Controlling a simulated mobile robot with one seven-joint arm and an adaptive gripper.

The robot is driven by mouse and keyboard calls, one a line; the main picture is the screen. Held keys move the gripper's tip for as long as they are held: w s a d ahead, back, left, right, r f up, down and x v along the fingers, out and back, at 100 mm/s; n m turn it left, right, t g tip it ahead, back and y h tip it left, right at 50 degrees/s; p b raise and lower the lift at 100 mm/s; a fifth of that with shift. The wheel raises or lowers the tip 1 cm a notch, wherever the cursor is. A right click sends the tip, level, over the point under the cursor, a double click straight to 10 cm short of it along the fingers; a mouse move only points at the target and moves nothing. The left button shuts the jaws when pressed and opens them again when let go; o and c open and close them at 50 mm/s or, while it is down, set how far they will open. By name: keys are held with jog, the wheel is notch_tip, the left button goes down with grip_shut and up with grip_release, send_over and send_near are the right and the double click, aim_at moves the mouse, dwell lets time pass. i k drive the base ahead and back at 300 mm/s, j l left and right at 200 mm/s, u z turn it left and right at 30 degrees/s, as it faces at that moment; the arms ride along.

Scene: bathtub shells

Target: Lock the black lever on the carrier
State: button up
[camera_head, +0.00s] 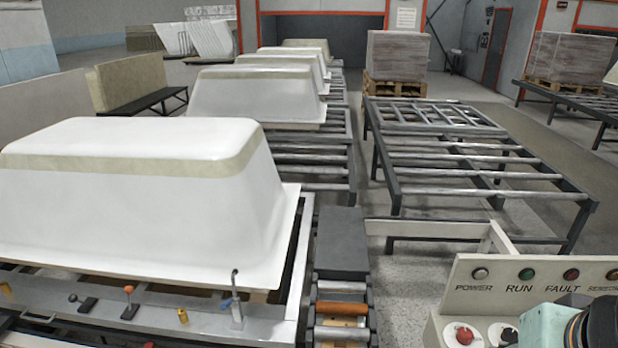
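The carrier (200,322) is a grey metal frame at the lower left, bearing a large white upturned bathtub shell (130,200). Along its front rail sits a small black lever (88,304), lying low and tilted. To its right is a lever with an orange knob (128,291) on a dark base. Further right are a yellow fitting (182,316), a blue-tipped part (226,304) and an upright grey hooked rod (236,290). I cannot tell the black lever's latch state at this size. My gripper is not in view; only a teal and black part of my arm shows at the lower right.
A control panel (540,270) with coloured lamps stands at the lower right. A narrow roller track (341,285) runs beside the carrier. Roller tables (470,170) and more tub shells (255,95) stand behind. Grey floor shows between the track and panel.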

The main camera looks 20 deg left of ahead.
aim_at(73, 297)
jog(key=u, duration=2.55)
jog(key=i+j, duration=0.25)
jog(key=i, duration=0.25)
jog(key=i+j+z, duration=0.1)
jog(key=i+j, duration=0.15)
jog(key=i, duration=0.25)
jog(key=i+j, duration=0.3)
jog(key=i, duration=0.25)
jog(key=i+j, duration=0.25)
jog(key=i, duration=0.25)
jog(key=i+j+z, duration=0.1)
jog(key=i+j, duration=0.2)
jog(key=i, duration=0.2)
